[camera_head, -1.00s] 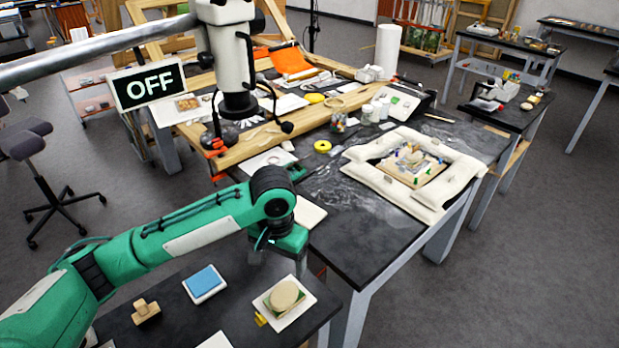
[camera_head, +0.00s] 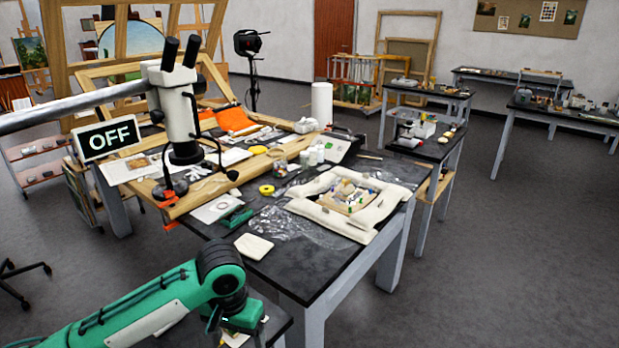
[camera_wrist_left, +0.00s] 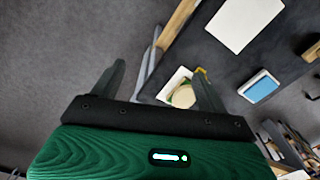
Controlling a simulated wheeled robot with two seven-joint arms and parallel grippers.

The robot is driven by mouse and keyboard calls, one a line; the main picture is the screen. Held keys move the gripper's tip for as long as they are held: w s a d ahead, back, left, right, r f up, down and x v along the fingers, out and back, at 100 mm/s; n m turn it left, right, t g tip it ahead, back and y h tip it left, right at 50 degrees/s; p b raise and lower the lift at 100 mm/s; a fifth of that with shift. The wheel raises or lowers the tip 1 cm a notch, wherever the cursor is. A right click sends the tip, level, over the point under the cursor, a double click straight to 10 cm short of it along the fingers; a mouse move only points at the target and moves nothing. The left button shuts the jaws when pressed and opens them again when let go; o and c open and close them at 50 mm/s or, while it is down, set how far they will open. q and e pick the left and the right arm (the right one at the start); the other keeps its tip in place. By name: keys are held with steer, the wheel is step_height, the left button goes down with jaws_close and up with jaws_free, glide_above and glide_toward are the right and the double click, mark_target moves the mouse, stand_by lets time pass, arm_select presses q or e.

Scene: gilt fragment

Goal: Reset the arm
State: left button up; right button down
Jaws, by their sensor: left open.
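My left arm (camera_head: 160,305), green with black joints, comes in from the lower left in the head view. Its wrist end is low over the near dark table, and its fingers cannot be made out there. In the left wrist view my left gripper (camera_wrist_left: 160,84) is open, its two dark fingers wide apart with nothing held. Beyond the fingers, apart from them, a round beige piece (camera_wrist_left: 183,97) on a white tile lies on the dark table. My right gripper is not in view.
The left wrist view shows a blue pad (camera_wrist_left: 260,87) in a white tray and a white sheet (camera_wrist_left: 244,22). In the head view a microscope (camera_head: 182,115), a white padded frame (camera_head: 385,220) and a white tile (camera_head: 254,246) are on the larger worktable. Open floor lies to the right.

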arm_select(q)
steer(key=s+d+f+m+t+h, duration=0.1)
steer(key=s+d+f+t+h, duration=0.1)
steer(key=s+d+f+h, duration=0.45)
steer(key=s+a+f+n+t+y, duration=0.1)
steer(key=s+a+f+y, duration=0.25)
steer(key=s+a, duration=0.45)
steer(key=s+a+f+n+y, duration=0.1)
steer(key=s+a+f+y, duration=0.25)
steer(key=s+a, duration=0.4)
step_height(320, 180, down, 30)
steer(key=s+a+f+g, duration=0.2)
steer(key=s+a+f, duration=0.1)
steer(key=s+f, duration=1.6)
step_height(320, 180, down, 2)
steer(key=shift+a+f, duration=0.15)
steer(key=shift+a, duration=0.05)
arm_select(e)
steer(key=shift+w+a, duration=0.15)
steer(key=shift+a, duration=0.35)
